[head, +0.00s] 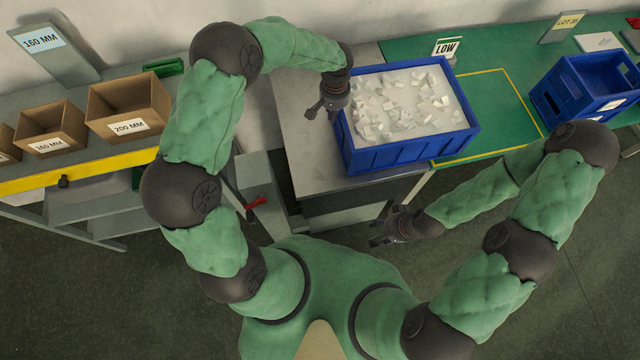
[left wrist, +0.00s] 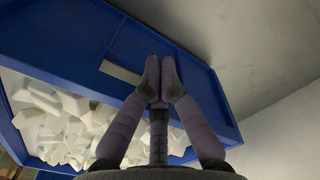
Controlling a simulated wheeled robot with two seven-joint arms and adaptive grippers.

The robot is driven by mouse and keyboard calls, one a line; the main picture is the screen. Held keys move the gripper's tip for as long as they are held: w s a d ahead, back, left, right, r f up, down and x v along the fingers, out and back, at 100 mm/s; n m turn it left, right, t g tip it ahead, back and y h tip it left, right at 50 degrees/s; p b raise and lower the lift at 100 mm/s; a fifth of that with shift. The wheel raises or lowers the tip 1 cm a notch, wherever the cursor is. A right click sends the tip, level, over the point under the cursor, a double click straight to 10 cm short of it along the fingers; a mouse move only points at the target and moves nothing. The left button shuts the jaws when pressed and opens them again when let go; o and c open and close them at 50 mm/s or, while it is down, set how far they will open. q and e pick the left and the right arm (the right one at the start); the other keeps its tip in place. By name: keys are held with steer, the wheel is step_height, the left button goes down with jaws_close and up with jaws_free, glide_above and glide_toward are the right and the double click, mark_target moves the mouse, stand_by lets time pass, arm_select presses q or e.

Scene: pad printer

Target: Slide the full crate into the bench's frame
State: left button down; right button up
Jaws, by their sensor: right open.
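The full crate (head: 405,151) is a blue bin filled with white blocks. It straddles the grey table top (head: 306,100) and the green bench top (head: 500,55), its right part over the left of the yellow outline frame (head: 528,110). The rest of the outline to its right is bare. My left gripper (head: 318,110) is at the crate's left side; in the left wrist view its fingertips (left wrist: 161,75) are together close against the blue crate wall (left wrist: 90,48). Whether they touch cannot be told. My right gripper (head: 378,232) is open and empty, below the table's front edge.
A second blue crate (head: 585,100) stands on the bench right of the outline. A LOW sign (head: 446,47) stands behind the full crate, and a LOT sign (head: 563,26) farther right. Cardboard boxes (head: 128,103) fill a shelf at left. A red lever (head: 256,203) sticks out below the table.

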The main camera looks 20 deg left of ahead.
mark_target(418, 95)
arm_select(q)
steer(key=shift+w+d+b, duration=0.3)
steer(key=shift+w+d, duration=0.75)
steer(key=shift+d, duration=0.7)
steer(key=shift+w+d+b, duration=0.25)
steer(key=shift+w+d, duration=0.75)
steer(key=shift+d, duration=0.8)
steer(key=shift+w+d+b, duration=0.3)
steer(key=shift+w+d, duration=0.75)
steer(key=shift+d, duration=0.7)
steer(key=shift+w+d, duration=0.1)
steer(key=shift+w+d+r, duration=0.1)
steer(key=shift+w+d, duration=0.55)
steer(key=shift+d, duration=0.35)
steer(key=shift+w+d, duration=0.7)
steer(key=shift+d, duration=0.35)
steer(key=shift+w+d+r, duration=0.1)
steer(key=shift+w+d, duration=0.55)
steer(key=shift+d, duration=0.35)
steer(key=shift+w+d, duration=0.6)
steer(key=shift+d, duration=0.35)
steer(key=shift+w+d, duration=0.55)
steer(key=shift+d, duration=0.45)
steer(key=shift+w+d, duration=0.6)
steer(key=shift+d, duration=0.35)
